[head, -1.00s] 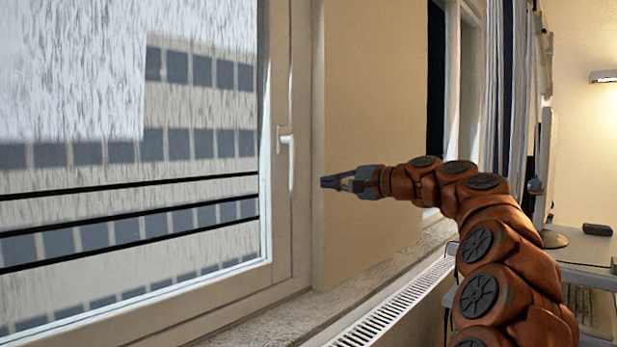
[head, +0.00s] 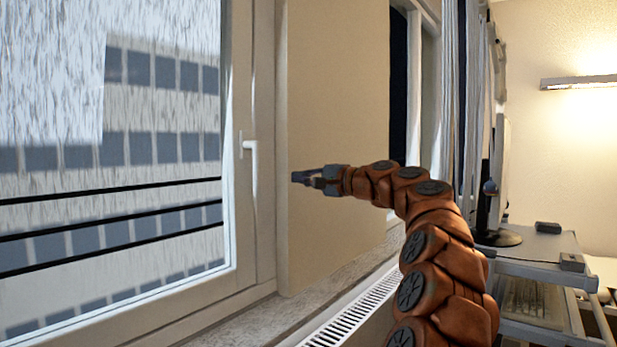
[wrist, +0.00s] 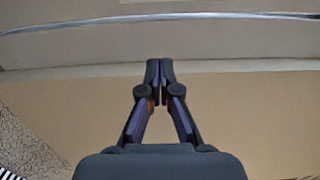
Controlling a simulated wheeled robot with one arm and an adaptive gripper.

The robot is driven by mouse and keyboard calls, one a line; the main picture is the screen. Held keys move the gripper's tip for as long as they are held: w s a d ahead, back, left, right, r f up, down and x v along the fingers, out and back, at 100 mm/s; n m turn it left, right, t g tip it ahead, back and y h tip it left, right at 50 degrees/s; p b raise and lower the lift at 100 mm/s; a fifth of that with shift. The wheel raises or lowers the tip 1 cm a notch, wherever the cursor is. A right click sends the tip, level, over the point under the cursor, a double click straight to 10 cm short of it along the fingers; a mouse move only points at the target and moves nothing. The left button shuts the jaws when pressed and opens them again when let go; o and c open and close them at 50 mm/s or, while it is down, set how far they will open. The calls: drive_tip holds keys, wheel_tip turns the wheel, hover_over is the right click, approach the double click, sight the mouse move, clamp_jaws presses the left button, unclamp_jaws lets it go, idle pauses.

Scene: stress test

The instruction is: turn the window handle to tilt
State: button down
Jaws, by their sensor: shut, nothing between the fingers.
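The white window handle (head: 253,165) is on the right side of the window frame (head: 262,230) in the head view. Its grip hangs straight down from its base. My gripper (head: 296,177) is shut and empty. In the picture it is just right of the handle's lower part, with a gap between them, in front of the beige wall panel. In the wrist view my gripper (wrist: 160,66) shows its fingertips together over a beige surface. The handle cannot be made out in the wrist view.
A stone sill (head: 225,328) and a white radiator grille (head: 352,312) run below the window. The beige wall panel (head: 340,90) stands right of the frame. A desk (head: 540,250) with a monitor stand is at the right. A lit wall lamp (head: 580,82) hangs behind.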

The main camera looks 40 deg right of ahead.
drive_tip(key=w+a+p, duration=0.1)
drive_tip(key=w+a, duration=0.4)
drive_tip(key=shift+a, duration=0.2)
idle(0.5)
drive_tip(key=shift+a+p, duration=0.3)
drive_tip(key=shift+p, duration=0.05)
